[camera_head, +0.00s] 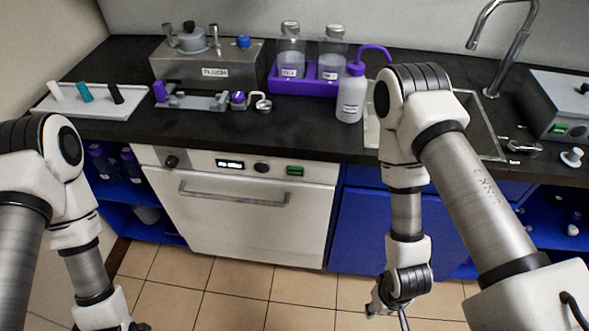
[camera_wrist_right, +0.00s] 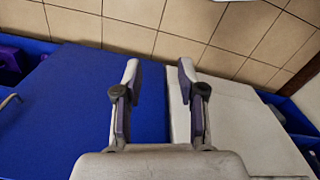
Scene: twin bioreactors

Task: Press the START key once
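A white front-panel appliance (camera_head: 245,215) is under the counter. Its panel has a small dark display (camera_head: 229,164), a dark knob (camera_head: 261,167) and a green key (camera_head: 295,170). The key's lettering is too small to read, so I cannot tell whether it says START. My right gripper (camera_head: 389,306) hangs low in front of the blue cabinet, right of the appliance and below its panel. In the right wrist view the right gripper (camera_wrist_right: 158,75) is open and empty, with its fingers apart. My left gripper (camera_head: 136,326) is mostly cut off at the bottom edge, and its fingers are unclear.
The appliance has a horizontal bar handle (camera_head: 235,198). Above, the counter (camera_head: 300,135) carries a metal bath (camera_head: 207,66), purple rack (camera_head: 303,84), wash bottle (camera_head: 351,93) and white tray (camera_head: 84,100). A grey device (camera_head: 556,100) with a green display stands far right. Tiled floor (camera_head: 235,290) in front is clear.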

